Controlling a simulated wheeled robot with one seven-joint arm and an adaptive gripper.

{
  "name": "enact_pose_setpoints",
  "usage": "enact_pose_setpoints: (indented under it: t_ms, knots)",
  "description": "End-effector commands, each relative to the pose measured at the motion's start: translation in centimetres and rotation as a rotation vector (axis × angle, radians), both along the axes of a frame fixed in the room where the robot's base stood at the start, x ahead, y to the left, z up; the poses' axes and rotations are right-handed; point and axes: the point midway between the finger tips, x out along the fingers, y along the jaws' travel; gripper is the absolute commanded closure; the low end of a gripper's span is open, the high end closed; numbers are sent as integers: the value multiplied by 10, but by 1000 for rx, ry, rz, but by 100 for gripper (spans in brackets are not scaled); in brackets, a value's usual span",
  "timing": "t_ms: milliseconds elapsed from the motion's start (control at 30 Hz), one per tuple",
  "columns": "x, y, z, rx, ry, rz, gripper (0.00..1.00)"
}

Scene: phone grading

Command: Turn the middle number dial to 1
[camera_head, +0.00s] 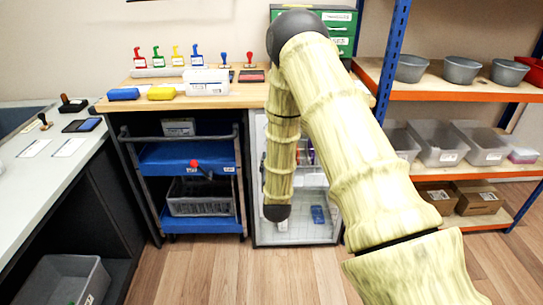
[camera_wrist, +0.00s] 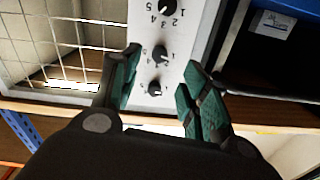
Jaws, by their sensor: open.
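A white panel with three black dials shows in the wrist view, its printed numbers appearing upside down. The middle dial (camera_wrist: 162,53) sits between the upper dial (camera_wrist: 168,8) and the lower dial (camera_wrist: 155,88). Small digits are printed around the dials; the middle dial's exact setting is too small to read surely. My gripper (camera_wrist: 162,60) is open, with one dark green-padded finger on each side of the middle dial in the picture. I cannot tell whether either finger touches it. In the head view my arm hides the panel and the gripper.
A white wire grid (camera_wrist: 60,45) lies left of the panel in the wrist view. In the head view, a blue-shelved cart (camera_head: 190,155) stands left of the white-framed cabinet (camera_head: 325,225), and a shelf rack (camera_head: 455,90) with bins stands at right. Wooden floor (camera_head: 220,270) is clear in front.

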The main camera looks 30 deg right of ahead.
Motion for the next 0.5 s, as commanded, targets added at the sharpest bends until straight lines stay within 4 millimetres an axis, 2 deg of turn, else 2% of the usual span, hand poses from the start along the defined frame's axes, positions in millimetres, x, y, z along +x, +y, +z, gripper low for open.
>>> enact_pose_setpoints:
  t_ms: [200,500]
  knots:
    - [-27,16,-1,0,2,1,55]
    - [-39,23,0,-1,0,1,55]
